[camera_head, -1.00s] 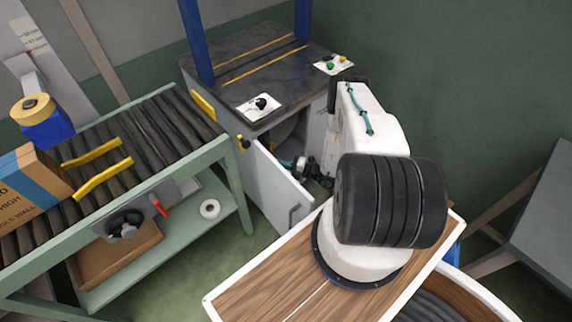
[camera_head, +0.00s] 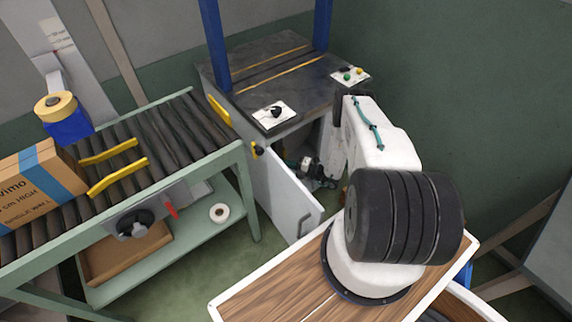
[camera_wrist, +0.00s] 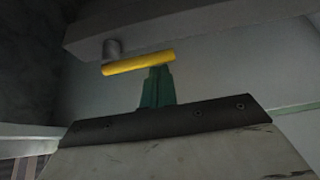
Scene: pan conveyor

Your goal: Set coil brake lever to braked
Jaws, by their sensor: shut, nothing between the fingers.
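A yellow lever bar (camera_wrist: 138,63) shows in the wrist view, slightly tilted, with its left end at a grey round pivot (camera_wrist: 112,49) under a grey beam. I take it for the coil brake lever; no label shows. My gripper (camera_wrist: 158,72) is shut and empty, its green fingers pointing up at the lever's right half. Their tips are at the bar's lower edge; I cannot tell whether they touch it. In the head view my wrist (camera_head: 310,168) is low in the opening of the machine cabinet, and the fingers and this lever are hidden there.
The cabinet door (camera_head: 288,192) stands open left of my wrist. The dark machine top (camera_head: 285,75) with blue posts is above. A roller conveyor (camera_head: 180,128) with a cardboard box (camera_head: 35,185) and a tape roll (camera_head: 55,106) is at the left. A red handle (camera_head: 171,212) sits on the conveyor's side.

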